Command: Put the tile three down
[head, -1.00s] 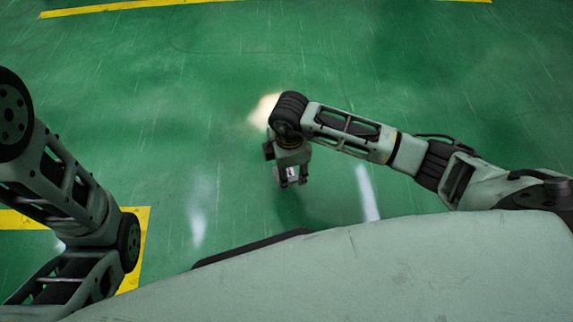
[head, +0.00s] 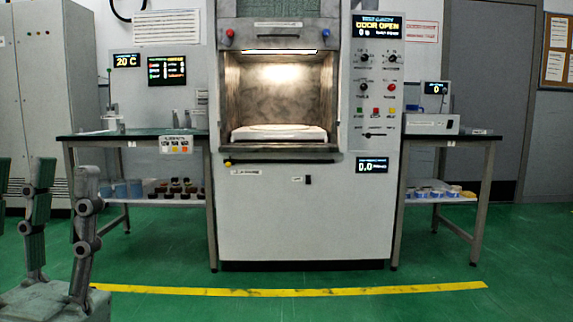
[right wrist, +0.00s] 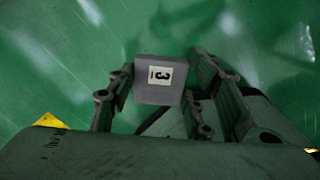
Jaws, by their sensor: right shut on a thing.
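The tile three (right wrist: 158,92), a grey block with a white label reading 3, shows in the right wrist view. My right gripper (right wrist: 163,76) is shut on it, one finger on each side, above the green floor. In the head view neither the tile nor my right gripper shows.
The head view faces a white microwave generator cabinet (head: 300,215) with an open lit chamber (head: 275,95) and a white plate (head: 250,133) inside. Side tables stand left (head: 140,137) and right (head: 470,137). A yellow line (head: 290,291) crosses the clear floor in front.

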